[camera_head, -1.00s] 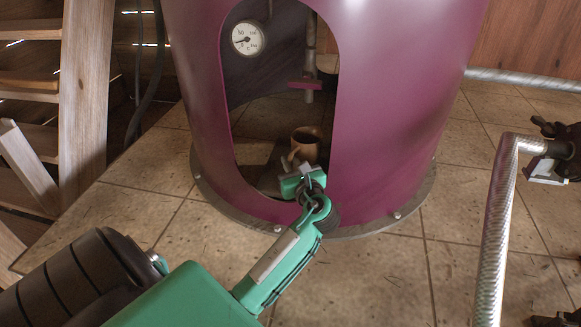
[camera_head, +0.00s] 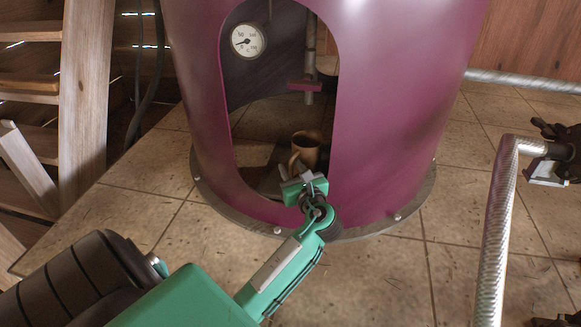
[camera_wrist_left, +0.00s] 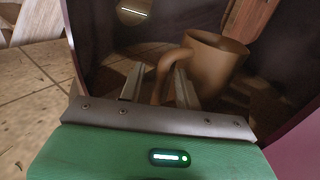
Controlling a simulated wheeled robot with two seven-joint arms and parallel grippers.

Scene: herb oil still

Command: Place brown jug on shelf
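The brown jug (camera_head: 306,149) stands upright inside the arched opening of the purple still, its handle toward my left gripper. It also shows in the left wrist view (camera_wrist_left: 215,62), with the curved handle on its left side. My left gripper (camera_head: 297,172) reaches into the opening just in front of the jug. In the left wrist view its two fingers (camera_wrist_left: 160,84) are apart, with the lower handle between them, nearer the right finger. I cannot tell whether either finger touches it. My right gripper is not in view. Wooden shelf-like boards (camera_head: 30,82) stand at the far left.
The purple still (camera_head: 400,110) surrounds the jug, and its opening's edges are close to my left gripper. A gauge (camera_head: 248,40) and a pipe with a purple handle (camera_head: 305,86) are inside, above the jug. A braided metal pipe (camera_head: 494,230) rises at right. The tiled floor in front is mostly clear.

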